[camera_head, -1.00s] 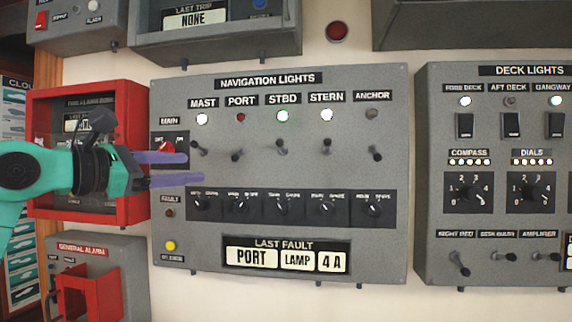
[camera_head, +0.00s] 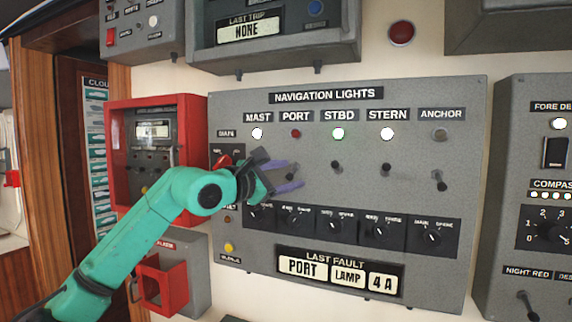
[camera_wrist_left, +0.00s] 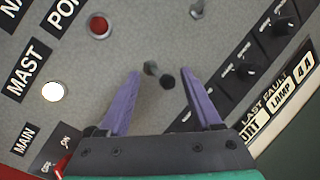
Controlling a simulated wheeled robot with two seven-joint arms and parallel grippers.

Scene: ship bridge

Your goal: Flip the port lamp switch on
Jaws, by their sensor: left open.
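The port lamp switch (camera_head: 292,169) is a small dark toggle under the PORT label on the grey navigation lights panel (camera_head: 450,100). Its knob tilts down, away from the dull red port lamp (camera_head: 295,133). My left gripper (camera_head: 295,174) is open at the panel, its purple fingers reaching in from the left around the switch. In the left wrist view the toggle (camera_wrist_left: 160,76) stands between the two open fingertips, with gaps on both sides. The red lamp (camera_wrist_left: 99,26) shows beyond the left finger. The mast switch is hidden behind my gripper. My right gripper is not in view.
The stbd switch (camera_head: 336,167) and stern switch (camera_head: 386,169) stand to the right. Rotary knobs (camera_head: 339,226) lie just below. A red open-fronted box (camera_head: 120,107) projects at the left, and a red guard (camera_head: 165,283) sits below my arm.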

